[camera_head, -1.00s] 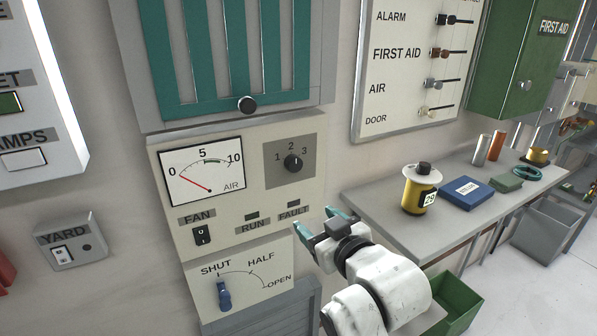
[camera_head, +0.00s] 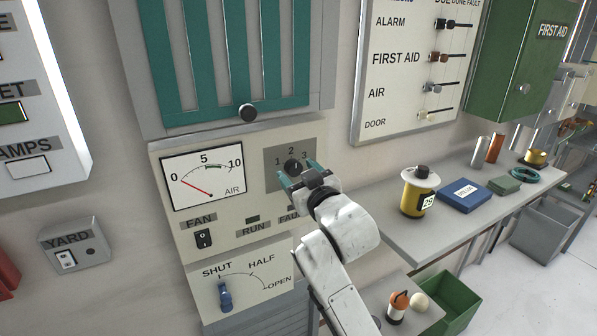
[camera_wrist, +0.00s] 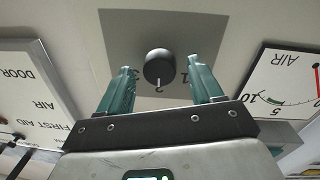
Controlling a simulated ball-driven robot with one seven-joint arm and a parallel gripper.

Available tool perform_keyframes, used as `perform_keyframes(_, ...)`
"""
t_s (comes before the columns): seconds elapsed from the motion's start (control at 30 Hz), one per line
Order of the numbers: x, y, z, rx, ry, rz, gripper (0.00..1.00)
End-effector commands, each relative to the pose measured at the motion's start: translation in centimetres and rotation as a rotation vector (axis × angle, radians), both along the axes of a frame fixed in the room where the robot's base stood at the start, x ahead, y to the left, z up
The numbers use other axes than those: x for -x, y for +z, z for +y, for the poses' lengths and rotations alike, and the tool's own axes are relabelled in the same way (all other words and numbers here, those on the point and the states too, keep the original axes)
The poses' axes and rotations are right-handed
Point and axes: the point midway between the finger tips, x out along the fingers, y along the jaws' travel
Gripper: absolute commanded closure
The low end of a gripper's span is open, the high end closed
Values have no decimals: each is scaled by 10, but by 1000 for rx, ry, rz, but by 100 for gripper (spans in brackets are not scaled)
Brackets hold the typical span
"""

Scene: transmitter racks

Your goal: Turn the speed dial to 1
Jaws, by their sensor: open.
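The speed dial (camera_head: 292,166) is a round black knob on a grey plate marked 1, 2 and 3, on the cream panel. In the wrist view, which is upside down, the dial (camera_wrist: 158,66) shows its white mark pointing at the 2. My gripper (camera_head: 297,172) is open, its teal fingers close to the dial from below in the head view. In the wrist view my gripper (camera_wrist: 160,72) has one finger on each side of the knob, with a gap on both sides. Whether the tips reach the knob's depth is unclear. My gripper partly covers the plate.
An air gauge (camera_head: 202,177) sits left of the dial, with its needle near 0. The fan switch (camera_head: 203,239) and the blue shut/half/open lever (camera_head: 225,296) are below. A black knob (camera_head: 248,112) is above on the teal grille. A shelf (camera_head: 417,243) with several items stands right.

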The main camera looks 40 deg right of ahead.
Motion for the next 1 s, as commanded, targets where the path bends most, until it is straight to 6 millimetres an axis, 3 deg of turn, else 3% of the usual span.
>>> perform_keyframes(0.33, -3, 0, -1, 0, 0, -1, 35)
perform_keyframes(0.9, -3, 0, -1, 0, 0, 0, 90)
perform_keyframes(1.0, -3, 0, -1, 2, 0, 1, 90)
